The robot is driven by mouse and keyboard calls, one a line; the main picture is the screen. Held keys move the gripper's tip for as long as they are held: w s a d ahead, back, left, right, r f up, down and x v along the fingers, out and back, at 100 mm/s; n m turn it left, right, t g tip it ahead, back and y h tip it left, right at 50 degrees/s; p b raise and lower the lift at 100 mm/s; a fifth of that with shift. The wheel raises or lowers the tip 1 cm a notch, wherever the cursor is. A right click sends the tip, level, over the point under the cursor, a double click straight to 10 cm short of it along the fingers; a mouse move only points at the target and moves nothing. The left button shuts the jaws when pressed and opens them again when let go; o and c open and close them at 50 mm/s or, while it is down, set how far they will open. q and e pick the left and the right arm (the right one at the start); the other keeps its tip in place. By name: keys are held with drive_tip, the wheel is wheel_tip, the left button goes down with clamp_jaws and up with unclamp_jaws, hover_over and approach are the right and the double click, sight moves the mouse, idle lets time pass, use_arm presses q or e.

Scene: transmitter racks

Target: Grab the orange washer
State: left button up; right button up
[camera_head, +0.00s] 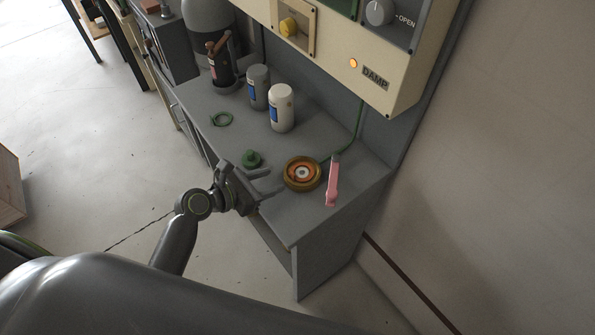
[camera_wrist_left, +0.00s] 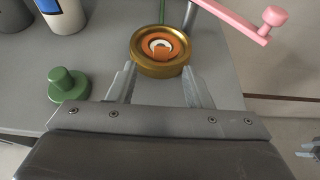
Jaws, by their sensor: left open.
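The orange washer (camera_head: 293,172) lies inside a round brass dish (camera_head: 289,184) near the front end of the grey bench. A pale round piece shows at the washer's middle. In the left wrist view the washer (camera_wrist_left: 147,47) and the dish (camera_wrist_left: 158,69) are straight ahead, just beyond the fingertips. My left gripper (camera_head: 272,183) is open and empty, to the left of the dish in the head view. In the left wrist view its two fingers (camera_wrist_left: 160,84) are spread, with the dish's near rim close to the gap between them.
A green knobbed piece (camera_head: 251,158) is left of the dish, and a pink-handled lever (camera_head: 333,184) is close on its right. A white canister (camera_head: 281,108), a grey canister (camera_head: 258,87) and a green ring (camera_head: 220,119) are farther back. A cream panel (camera_head: 408,85) overhangs the bench.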

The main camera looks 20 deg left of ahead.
sight(292, 174)
use_arm(q)
drive_tip(key=shift+r+p+x, duration=0.2)
drive_tip(key=shift+p+x, duration=0.3)
drive_tip(key=shift+x, duration=2.65)
drive_tip(key=shift+d, duration=0.1)
drive_tip(key=shift+r, duration=0.1)
drive_tip(key=shift+c, duration=0.4)
clamp_jaws()
